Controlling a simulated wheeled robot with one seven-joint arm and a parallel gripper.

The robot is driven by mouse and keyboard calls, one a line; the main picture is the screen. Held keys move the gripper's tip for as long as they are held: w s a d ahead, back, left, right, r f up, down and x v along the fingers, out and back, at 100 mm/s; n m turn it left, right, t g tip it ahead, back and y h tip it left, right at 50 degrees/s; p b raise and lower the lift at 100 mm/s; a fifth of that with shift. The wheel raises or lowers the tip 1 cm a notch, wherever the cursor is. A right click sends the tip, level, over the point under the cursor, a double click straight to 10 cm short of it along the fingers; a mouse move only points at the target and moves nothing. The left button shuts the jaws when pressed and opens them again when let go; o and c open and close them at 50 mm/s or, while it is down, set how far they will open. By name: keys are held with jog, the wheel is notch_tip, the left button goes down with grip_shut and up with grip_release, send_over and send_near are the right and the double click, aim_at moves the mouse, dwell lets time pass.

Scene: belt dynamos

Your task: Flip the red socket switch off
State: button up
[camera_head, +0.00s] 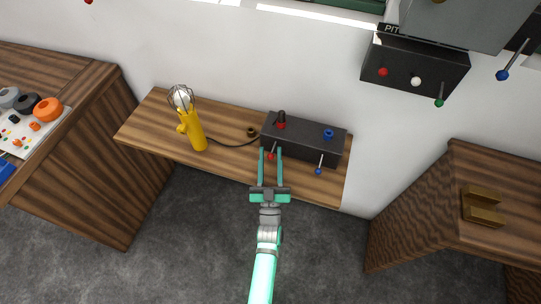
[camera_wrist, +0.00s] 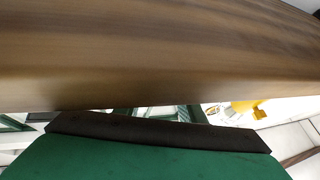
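A black socket box (camera_head: 304,143) sits on the wooden wall table. The red socket (camera_head: 281,124) on its top left has a dark plug standing in it. The blue socket (camera_head: 328,134) on its right looks empty. The red switch (camera_head: 271,156) is a short lever with a red tip on the box's front left. The blue switch (camera_head: 319,169) hangs lower at the front right. My gripper (camera_head: 270,151) is open, its two teal fingers apart on either side of the red switch. Contact cannot be told. The wrist view shows neither switch.
A yellow caged lamp (camera_head: 195,130) with a cord stands left on the table (camera_head: 225,165). A second dark box (camera_head: 414,71) with levers is on the wall, upper right. Wooden cabinets stand left (camera_head: 85,150) and right (camera_head: 420,215). Brown wood (camera_wrist: 150,55) fills the upper wrist view.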

jog(key=v, duration=1)
jog(key=shift+s+f, duration=0.15)
jog(key=shift+s, duration=0.2)
